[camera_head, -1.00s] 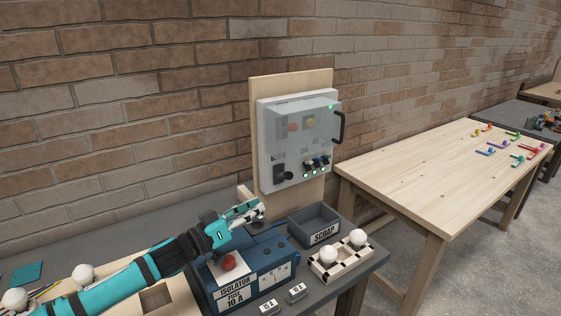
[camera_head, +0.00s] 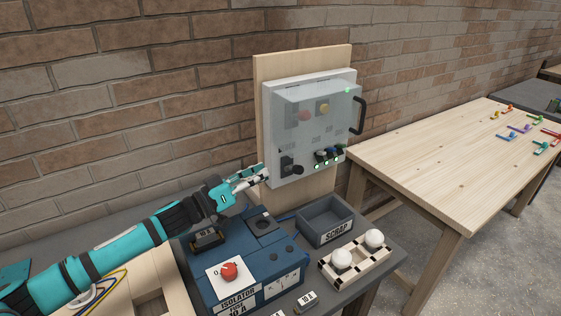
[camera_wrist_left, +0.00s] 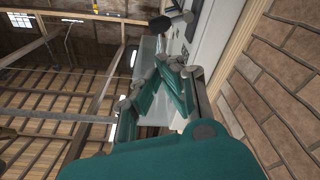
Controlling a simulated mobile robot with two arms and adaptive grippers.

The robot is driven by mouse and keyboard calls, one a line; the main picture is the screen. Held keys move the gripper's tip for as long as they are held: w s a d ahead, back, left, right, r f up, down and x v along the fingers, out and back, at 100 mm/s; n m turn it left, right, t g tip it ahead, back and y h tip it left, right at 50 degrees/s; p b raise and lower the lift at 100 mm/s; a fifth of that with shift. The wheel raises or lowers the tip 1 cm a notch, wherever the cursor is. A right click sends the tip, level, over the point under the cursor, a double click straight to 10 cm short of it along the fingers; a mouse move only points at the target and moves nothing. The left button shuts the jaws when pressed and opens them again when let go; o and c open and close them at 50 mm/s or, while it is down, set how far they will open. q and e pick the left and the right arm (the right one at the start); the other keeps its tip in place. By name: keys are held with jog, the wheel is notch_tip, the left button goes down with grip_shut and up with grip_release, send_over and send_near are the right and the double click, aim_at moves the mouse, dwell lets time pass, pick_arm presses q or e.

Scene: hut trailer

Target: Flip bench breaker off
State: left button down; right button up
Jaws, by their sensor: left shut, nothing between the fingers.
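A grey electrical panel (camera_head: 312,120) with a see-through cover and a dark handle at its right is mounted on an upright wooden board. Behind the cover are a red and a yellow round control. A black switch (camera_head: 287,163) sits at the panel's lower left, and several small dark switches (camera_head: 328,155) with green lights sit lower right. I cannot tell which is the bench breaker. My left gripper (camera_head: 262,172) is shut and empty, close to the panel's lower left edge; contact is unclear. In the left wrist view the fingers (camera_wrist_left: 160,92) point toward the panel (camera_wrist_left: 210,30). My right gripper is not in view.
Below stands a blue isolator box (camera_head: 255,270) with a red knob (camera_head: 229,271). A grey scrap bin (camera_head: 340,238) and a rack (camera_head: 384,257) with two white balls are to its right. A wooden table (camera_head: 450,165) is at the right; a brick wall is behind.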

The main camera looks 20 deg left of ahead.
aim_at(296, 170)
pick_arm(q)
jog(key=p+x, duration=0.3)
jog(key=x, duration=0.5)
jog(key=shift+w, duration=0.4)
jog(key=shift+w+d, duration=0.3)
jog(key=shift+w, duration=0.2)
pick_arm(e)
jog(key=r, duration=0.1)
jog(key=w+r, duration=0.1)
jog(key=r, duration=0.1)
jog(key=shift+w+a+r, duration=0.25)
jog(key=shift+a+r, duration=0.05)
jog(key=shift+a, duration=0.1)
pick_arm(q)
jog(key=shift+f, duration=0.1)
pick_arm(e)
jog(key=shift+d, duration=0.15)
